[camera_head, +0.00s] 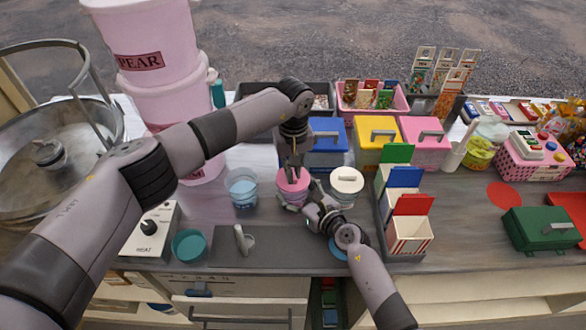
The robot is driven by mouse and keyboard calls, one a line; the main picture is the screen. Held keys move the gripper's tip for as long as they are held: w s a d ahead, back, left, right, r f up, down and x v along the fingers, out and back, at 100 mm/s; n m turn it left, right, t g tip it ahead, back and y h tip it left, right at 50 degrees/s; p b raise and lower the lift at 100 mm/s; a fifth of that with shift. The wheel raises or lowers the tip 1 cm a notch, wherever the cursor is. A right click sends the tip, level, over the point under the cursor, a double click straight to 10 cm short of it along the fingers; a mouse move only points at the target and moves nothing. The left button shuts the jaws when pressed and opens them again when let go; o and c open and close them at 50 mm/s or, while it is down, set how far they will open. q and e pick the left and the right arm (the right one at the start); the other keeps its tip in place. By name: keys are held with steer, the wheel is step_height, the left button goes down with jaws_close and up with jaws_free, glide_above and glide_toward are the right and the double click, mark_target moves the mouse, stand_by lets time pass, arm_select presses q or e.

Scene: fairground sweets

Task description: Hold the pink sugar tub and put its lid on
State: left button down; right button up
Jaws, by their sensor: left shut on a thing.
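The pink sugar tub (289,201) stands on the counter in the middle of the head view, partly covered by my grippers. Its pink lid (293,185) is at the tub's mouth; I cannot tell whether it is seated or just above. My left gripper (293,171) reaches down from above and is shut on the lid. My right gripper (309,208) comes from the lower right and is at the tub's right side. Its fingertips are too small and covered to show whether they close on the tub.
A white-lidded tub (347,180) stands close on the right, an open blue tub (243,188) on the left. Blue (328,142), yellow (375,138) and pink (425,142) boxes line the back. A striped carton (409,235) stands right of my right arm. The counter's front left has a teal cup (189,246).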

arm_select(q)
steer(key=c, duration=1.6)
jaws_free()
steer(key=shift+c, duration=0.2)
steer(key=o, duration=0.5)
steer(key=shift+r, duration=3)
steer(key=shift+c, duration=0.7)
